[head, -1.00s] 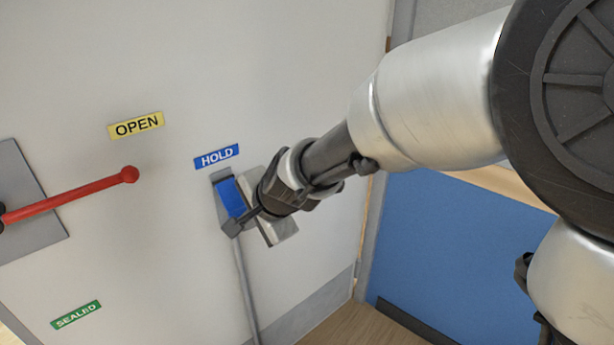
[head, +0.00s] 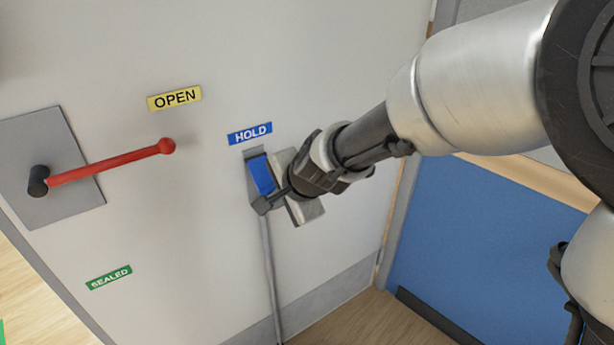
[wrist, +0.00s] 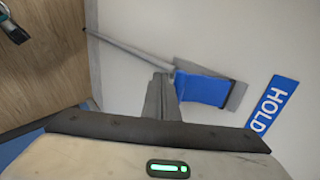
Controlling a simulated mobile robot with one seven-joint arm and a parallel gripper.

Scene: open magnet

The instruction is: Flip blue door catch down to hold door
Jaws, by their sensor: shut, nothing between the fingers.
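The blue door catch (head: 262,175) sits on a grey plate on the white door, just below the blue HOLD label (head: 250,133). A long grey rod (head: 269,270) runs from beneath it down to the floor. My gripper (head: 264,204) is shut and empty, its fingertips at the lower end of the blue catch. In the wrist view the shut fingers (wrist: 163,85) are beside the blue catch (wrist: 203,90), close to where the rod (wrist: 125,48) joins it. I cannot tell whether they touch.
A red lever (head: 112,163) on a grey plate points right, between the yellow OPEN label (head: 174,98) and the green SEALED label (head: 109,277). A blue wall panel (head: 485,235) is to the right. Wooden floor (head: 350,322) shows below.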

